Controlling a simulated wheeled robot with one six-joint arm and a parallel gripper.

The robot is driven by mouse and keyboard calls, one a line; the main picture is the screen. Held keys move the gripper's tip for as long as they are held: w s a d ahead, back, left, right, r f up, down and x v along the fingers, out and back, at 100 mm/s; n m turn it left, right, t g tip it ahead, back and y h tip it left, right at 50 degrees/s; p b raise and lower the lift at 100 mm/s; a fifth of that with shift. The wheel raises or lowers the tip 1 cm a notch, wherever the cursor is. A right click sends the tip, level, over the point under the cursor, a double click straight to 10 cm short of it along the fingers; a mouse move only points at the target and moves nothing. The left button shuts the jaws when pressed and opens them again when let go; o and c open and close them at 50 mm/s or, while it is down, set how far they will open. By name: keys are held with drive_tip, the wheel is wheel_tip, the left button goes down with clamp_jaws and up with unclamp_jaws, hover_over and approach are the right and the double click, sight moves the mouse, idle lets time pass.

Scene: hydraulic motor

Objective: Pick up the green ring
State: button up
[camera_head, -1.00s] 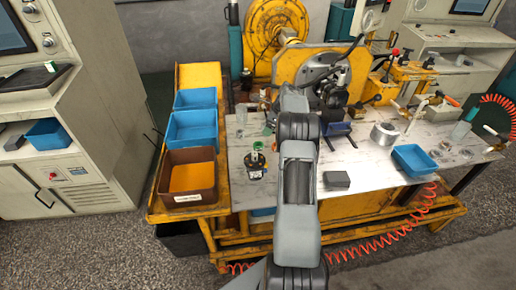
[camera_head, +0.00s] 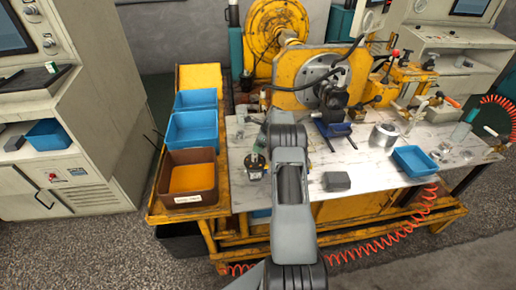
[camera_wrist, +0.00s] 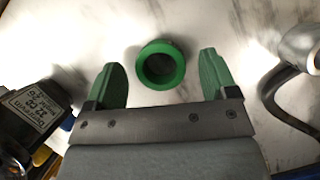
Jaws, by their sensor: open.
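The green ring (camera_wrist: 161,83) lies on the marbled tabletop in the wrist view, just beyond and between my fingertips. My gripper (camera_wrist: 162,74) is open, with one green finger on each side and a gap between each finger and the ring. Nothing is held. How high the fingers are above the table I cannot tell. In the head view my own arm reaches over the left part of the table and the ring cannot be made out.
A black labelled part (camera_wrist: 35,112) stands close left of my gripper; the head view shows it too (camera_head: 254,168). A metal part with a curved rod (camera_wrist: 285,75) is at the right. Blue bins (camera_head: 192,130), a brown bin (camera_head: 193,198) and a grey block (camera_head: 337,181) lie farther off.

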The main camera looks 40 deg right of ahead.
drive_tip(key=shift+w+f, duration=0.1)
drive_tip(key=shift+f, duration=0.2)
drive_tip(key=c, duration=1)
drive_tip(key=shift+r, duration=0.1)
